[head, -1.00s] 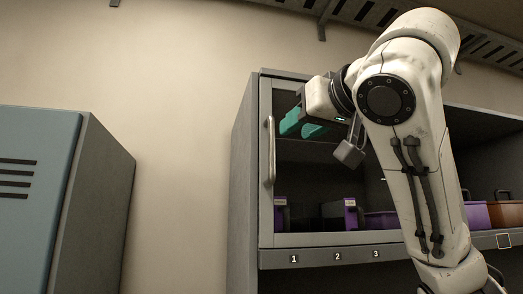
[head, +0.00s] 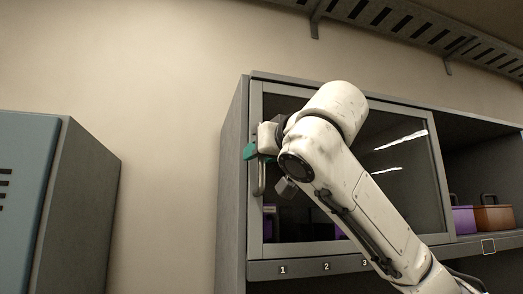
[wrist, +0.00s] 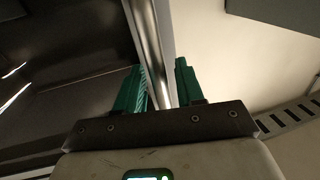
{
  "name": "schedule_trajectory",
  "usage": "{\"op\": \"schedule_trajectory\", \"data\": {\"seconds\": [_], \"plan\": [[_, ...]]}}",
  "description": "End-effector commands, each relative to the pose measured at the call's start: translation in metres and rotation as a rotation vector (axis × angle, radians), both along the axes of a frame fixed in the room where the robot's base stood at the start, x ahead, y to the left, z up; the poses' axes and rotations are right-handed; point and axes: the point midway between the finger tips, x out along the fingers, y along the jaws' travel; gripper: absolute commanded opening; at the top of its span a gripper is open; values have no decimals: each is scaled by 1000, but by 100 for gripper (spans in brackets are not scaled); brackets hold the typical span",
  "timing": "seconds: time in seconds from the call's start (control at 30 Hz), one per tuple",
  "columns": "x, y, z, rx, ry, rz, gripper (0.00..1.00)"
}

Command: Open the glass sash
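The glass sash is a grey-framed pane (head: 433,165) across the left part of the cabinet, and it looks closed. Its upright metal bar handle (head: 261,181) is on the left frame side. My gripper (head: 250,151), with teal fingers, is at the upper part of the handle. In the wrist view the handle (wrist: 150,40) runs between the two spread fingers of my gripper (wrist: 162,78). The fingers look open around the bar, with no clear sign of clamping. My arm hides much of the pane.
A blue-grey locker (head: 85,200) stands at the left, with bare wall between it and the cabinet (head: 233,190). Purple (head: 463,219) and brown (head: 494,218) boxes sit in the open bay at right. A slotted rail (head: 400,30) runs overhead.

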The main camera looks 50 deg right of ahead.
Motion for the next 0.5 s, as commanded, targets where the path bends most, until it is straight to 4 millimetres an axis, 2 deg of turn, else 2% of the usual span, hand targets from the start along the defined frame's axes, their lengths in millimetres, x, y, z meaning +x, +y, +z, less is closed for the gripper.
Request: {"op": "schedule_trajectory", "data": {"seconds": [0.2,0.5], "plan": [[0,0,0,0,0,0,36],[0,0,0,0,0,0,7]]}}
